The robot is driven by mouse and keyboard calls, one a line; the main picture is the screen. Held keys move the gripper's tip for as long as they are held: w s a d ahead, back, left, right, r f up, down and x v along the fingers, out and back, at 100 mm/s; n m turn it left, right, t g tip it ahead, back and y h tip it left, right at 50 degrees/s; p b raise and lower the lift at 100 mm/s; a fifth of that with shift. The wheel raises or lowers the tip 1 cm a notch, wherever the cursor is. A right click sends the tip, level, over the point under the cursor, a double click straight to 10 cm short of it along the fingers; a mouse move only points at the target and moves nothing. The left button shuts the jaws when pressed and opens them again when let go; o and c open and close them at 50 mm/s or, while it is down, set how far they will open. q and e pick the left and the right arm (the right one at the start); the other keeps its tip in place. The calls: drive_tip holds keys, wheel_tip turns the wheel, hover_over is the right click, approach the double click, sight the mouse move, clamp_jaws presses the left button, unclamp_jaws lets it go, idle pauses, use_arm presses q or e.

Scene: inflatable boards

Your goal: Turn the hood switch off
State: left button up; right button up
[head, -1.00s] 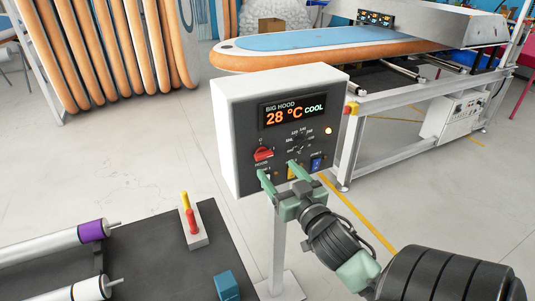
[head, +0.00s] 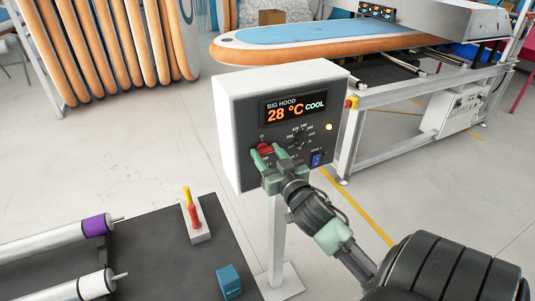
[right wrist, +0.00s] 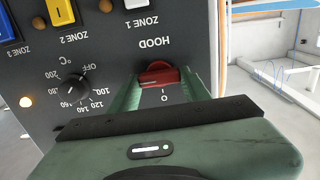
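The hood switch is a red rotary knob (head: 264,149) at the lower left of the dark BIG HOOD panel (head: 291,131). The display reads 28 °C COOL. My right gripper (head: 270,156) is at the panel with its green fingers on either side of the knob. In the right wrist view, which shows the panel upside down, the red knob (right wrist: 160,75) sits between the two fingers, with a small gap on each side. The HOOD label and an O mark show near it. The right gripper is open. My left gripper is not in view.
A temperature dial (right wrist: 72,88) and the blue (right wrist: 5,25), yellow (right wrist: 60,11) and white zone switches lie close by on the panel.

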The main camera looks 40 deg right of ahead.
drive_tip(key=shift+c, duration=1)
drive_tip(key=shift+n, duration=0.4)
drive_tip(key=shift+n+p, duration=0.6)
drive_tip(key=n+p, duration=0.1)
drive_tip(key=n, duration=0.1)
drive_tip(key=shift+n, duration=0.3)
drive_tip(key=n+p, duration=0.1)
drive_tip(key=n, duration=0.2)
drive_tip(key=shift+a+n, duration=0.1)
drive_tip(key=shift+n, duration=0.2)
drive_tip(key=n+p, duration=0.1)
drive_tip(key=n, duration=0.3)
drive_tip(key=shift+f+n+p, duration=0.1)
drive_tip(key=shift+n+p, duration=0.2)
drive_tip(key=shift+p, duration=0.05)
drive_tip(key=n+p, duration=0.1)
drive_tip(key=n, duration=0.4)
drive_tip(key=shift+a+f, duration=0.1)
drive_tip(key=shift+f, duration=0.05)
